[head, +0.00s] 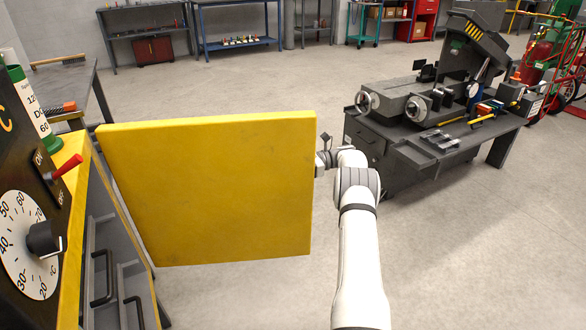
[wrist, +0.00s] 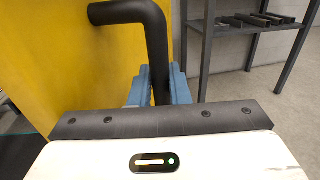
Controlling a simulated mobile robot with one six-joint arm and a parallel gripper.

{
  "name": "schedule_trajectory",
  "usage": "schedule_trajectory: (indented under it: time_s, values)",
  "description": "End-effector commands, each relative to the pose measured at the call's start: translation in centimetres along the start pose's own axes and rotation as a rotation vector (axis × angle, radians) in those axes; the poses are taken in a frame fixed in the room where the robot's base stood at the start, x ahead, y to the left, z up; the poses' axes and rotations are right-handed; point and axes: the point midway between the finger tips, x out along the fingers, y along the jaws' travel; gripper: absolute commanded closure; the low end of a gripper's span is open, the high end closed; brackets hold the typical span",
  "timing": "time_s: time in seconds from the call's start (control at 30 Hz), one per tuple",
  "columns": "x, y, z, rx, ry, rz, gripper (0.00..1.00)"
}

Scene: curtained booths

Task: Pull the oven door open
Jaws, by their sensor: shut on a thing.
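The yellow oven door (head: 210,190) stands swung far out from the oven body (head: 75,215) at the left of the head view. It also fills the left of the wrist view (wrist: 60,60). A black bent bar handle (wrist: 155,45) is on the door in the wrist view. My gripper's blue fingers (wrist: 160,88) are shut on the handle's vertical part. In the head view my white arm reaches to the door's right edge, and the door hides the fingers and handle.
The oven panel has a white temperature dial (head: 25,250) and a red switch lever (head: 68,167). A dark bench with a lathe (head: 420,105) stands right. Open floor (head: 250,85) lies behind the door.

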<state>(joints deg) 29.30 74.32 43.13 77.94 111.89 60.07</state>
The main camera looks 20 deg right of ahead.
Motion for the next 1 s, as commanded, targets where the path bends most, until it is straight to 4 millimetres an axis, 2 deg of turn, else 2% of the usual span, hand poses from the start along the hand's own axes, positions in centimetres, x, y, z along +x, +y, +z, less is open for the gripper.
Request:
schedule_trajectory:
  time_s: [0.03, 0.27, 0.3, 0.5, 0.77, 0.87, 1.0]
  values:
    - [0.7, -0.1, 0.0, 0.002, -0.001, 0.010, 1.00]
    - [-0.3, 0.1, 0.0, 0.001, -0.001, -0.007, 1.00]
    - [-0.5, 0.1, 0.0, 0.001, -0.001, -0.009, 0.82]
    - [-1.1, 0.2, 0.0, 0.000, 0.000, -0.018, 0.65]
    - [-1.3, 0.2, 0.2, -0.001, 0.000, -0.020, 0.65]
    - [-1.3, 0.2, 1.2, -0.003, 0.000, -0.020, 0.65]
    - [-1.2, 0.2, 3.8, -0.003, 0.000, -0.020, 0.65]
